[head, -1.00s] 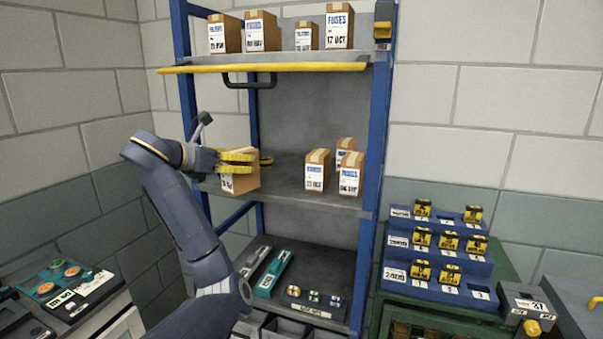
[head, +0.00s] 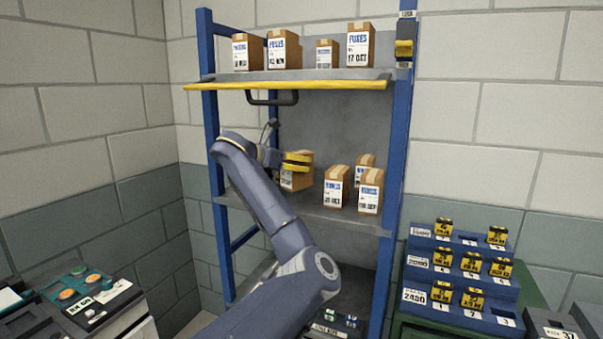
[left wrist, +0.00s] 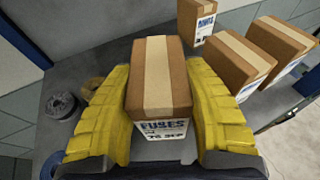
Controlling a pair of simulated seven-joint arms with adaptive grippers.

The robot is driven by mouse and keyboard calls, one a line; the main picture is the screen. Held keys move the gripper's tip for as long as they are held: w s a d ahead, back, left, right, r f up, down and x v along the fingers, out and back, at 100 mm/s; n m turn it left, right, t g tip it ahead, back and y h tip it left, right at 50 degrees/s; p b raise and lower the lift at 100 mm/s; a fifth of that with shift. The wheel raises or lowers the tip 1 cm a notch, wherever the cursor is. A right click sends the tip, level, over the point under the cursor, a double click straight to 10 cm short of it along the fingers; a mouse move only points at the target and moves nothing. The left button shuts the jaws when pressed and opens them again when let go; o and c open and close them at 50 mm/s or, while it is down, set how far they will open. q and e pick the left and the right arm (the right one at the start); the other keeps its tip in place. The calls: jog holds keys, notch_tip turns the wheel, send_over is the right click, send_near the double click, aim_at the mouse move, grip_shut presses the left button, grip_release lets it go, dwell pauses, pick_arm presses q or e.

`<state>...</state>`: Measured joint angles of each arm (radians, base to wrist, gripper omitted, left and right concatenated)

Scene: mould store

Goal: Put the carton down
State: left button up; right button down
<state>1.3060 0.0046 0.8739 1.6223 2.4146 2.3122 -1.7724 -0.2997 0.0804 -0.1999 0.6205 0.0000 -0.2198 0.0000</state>
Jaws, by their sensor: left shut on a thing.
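My left gripper (head: 298,161) reaches over the middle shelf (head: 310,207). It is shut on a brown carton (head: 294,182), which is left of the other cartons there. In the left wrist view the carton (left wrist: 161,80), with its tape strip and FUSES label, sits upright between the yellow fingers (left wrist: 165,110). I cannot tell whether its base touches the shelf. My right gripper is not in view.
Three cartons stand close by on the right of the middle shelf, the nearest a front one (head: 334,187). A dark round item (left wrist: 62,107) lies left of the gripper. More cartons (head: 284,48) stand on the top shelf, above a yellow edge (head: 330,85) and black handle (head: 272,98).

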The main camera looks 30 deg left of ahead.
pick_arm(q)
jog(key=shift+w+d, duration=0.15)
jog(key=shift+w, duration=0.4)
jog(key=shift+w+d, duration=0.15)
jog(key=shift+w, duration=0.4)
jog(key=shift+f, duration=1.7)
jog(key=shift+f, duration=0.1)
jog(key=o, duration=1.4)
jog(key=shift+f, duration=0.1)
jog(key=shift+c, duration=0.2)
jog(key=shift+s+a+r, duration=0.1)
jog(key=shift+r, duration=0.1)
jog(key=v, duration=1.2)
